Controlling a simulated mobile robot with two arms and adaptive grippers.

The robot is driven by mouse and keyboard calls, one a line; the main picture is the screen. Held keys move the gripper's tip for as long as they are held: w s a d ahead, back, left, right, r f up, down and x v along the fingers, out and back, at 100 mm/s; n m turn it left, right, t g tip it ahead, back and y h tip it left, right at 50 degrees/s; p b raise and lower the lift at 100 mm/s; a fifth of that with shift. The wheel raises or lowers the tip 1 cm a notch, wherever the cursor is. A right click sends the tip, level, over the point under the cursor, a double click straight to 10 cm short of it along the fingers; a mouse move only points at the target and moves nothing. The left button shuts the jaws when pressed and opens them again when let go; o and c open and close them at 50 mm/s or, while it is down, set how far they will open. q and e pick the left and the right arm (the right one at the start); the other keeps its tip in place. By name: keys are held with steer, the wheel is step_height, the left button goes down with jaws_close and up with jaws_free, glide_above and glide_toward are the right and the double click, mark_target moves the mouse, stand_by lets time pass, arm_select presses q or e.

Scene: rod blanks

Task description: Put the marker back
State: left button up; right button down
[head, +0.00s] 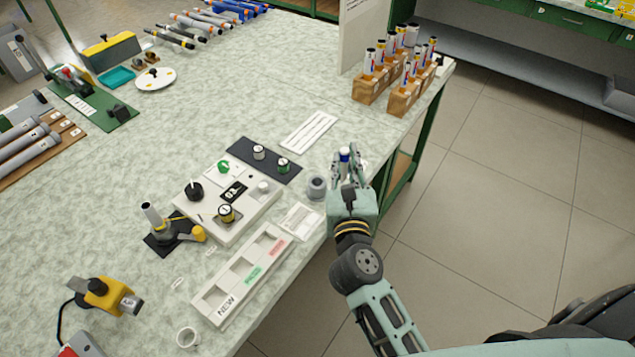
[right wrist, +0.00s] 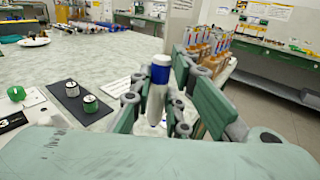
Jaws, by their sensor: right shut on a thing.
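My right gripper (head: 347,162) is over the right edge area of the table and is shut on a marker (head: 344,154). The marker has a white body and a blue cap. In the right wrist view the marker (right wrist: 160,85) stands nearly upright between the fingers, cap up; its lower end is partly hidden by the gripper. A grey round holder (head: 316,187) with a dark opening stands on the table just left of the gripper. My left gripper is not in view.
Wooden blocks (head: 403,101) holding several white tubes stand at the back right corner. A dark mat (head: 262,162) with small round pieces, a white panel (head: 253,213) and a tray marked NEW (head: 228,304) lie to the left.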

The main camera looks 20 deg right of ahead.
steer(key=b, duration=0.2)
glide_above(317, 188)
step_height(317, 188, down, 4)
steer(key=shift+f, duration=0.1)
steer(key=shift+f+b, duration=0.3)
steer(key=shift+f, duration=1.65)
steer(key=shift+f, duration=0.1)
steer(key=c, duration=2.2)
jaws_free()
steer(key=shift+f, duration=0.1)
steer(key=o, duration=0.5)
